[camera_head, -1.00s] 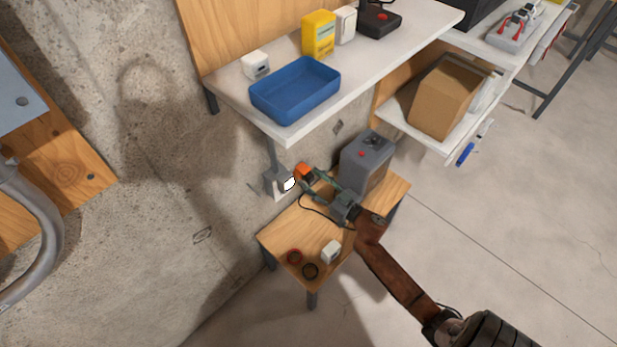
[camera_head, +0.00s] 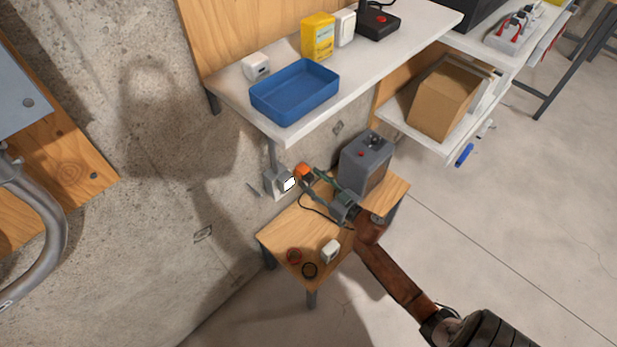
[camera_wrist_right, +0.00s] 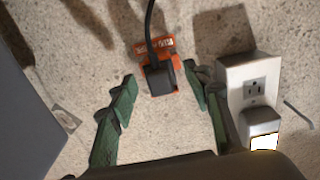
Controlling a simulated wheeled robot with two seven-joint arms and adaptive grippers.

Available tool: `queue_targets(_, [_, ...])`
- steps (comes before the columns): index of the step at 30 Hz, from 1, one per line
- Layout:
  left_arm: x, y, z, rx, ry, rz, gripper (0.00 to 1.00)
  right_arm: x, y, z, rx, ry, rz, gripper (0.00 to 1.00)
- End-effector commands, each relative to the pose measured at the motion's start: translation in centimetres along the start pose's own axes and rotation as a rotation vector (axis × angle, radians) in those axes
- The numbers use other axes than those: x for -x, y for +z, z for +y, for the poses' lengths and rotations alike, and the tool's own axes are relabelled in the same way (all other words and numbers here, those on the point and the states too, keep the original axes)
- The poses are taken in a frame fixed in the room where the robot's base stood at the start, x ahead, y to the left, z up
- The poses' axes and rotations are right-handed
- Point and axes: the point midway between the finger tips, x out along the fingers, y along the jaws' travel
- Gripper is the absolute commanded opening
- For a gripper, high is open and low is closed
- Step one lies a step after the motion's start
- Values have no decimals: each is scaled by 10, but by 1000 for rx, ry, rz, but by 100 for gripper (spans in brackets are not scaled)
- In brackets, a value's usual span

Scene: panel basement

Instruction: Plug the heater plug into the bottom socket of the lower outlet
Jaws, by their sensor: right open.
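The heater plug is an orange block (camera_head: 304,171) with a black cable, close to the wall outlet. In the right wrist view the orange plug (camera_wrist_right: 155,65) lies between and just beyond the green fingertips. My right gripper (camera_head: 318,183) is open around it, with gaps on both sides (camera_wrist_right: 160,90). The lower outlet (camera_head: 274,184) is a light box on the concrete wall under the shelf. In the right wrist view the outlet (camera_wrist_right: 252,76) shows one bare socket, and a white adapter (camera_wrist_right: 262,122) covers the area below. My left gripper is out of view.
A small wooden table (camera_head: 280,236) stands below the outlet, with a grey box (camera_head: 367,162), a white block (camera_head: 331,251) and two rings. The white shelf (camera_head: 385,55) with a blue tray (camera_head: 295,90) overhangs it. Open floor lies right of the table.

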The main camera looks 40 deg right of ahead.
Motion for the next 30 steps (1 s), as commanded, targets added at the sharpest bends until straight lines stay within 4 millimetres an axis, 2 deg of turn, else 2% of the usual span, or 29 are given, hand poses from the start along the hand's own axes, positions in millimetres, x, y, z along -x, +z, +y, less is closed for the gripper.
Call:
queue_targets(25, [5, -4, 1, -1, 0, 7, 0, 0, 0, 0, 0, 0, 0, 45])
queue_targets(30, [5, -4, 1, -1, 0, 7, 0, 0, 0, 0, 0, 0, 0, 35])
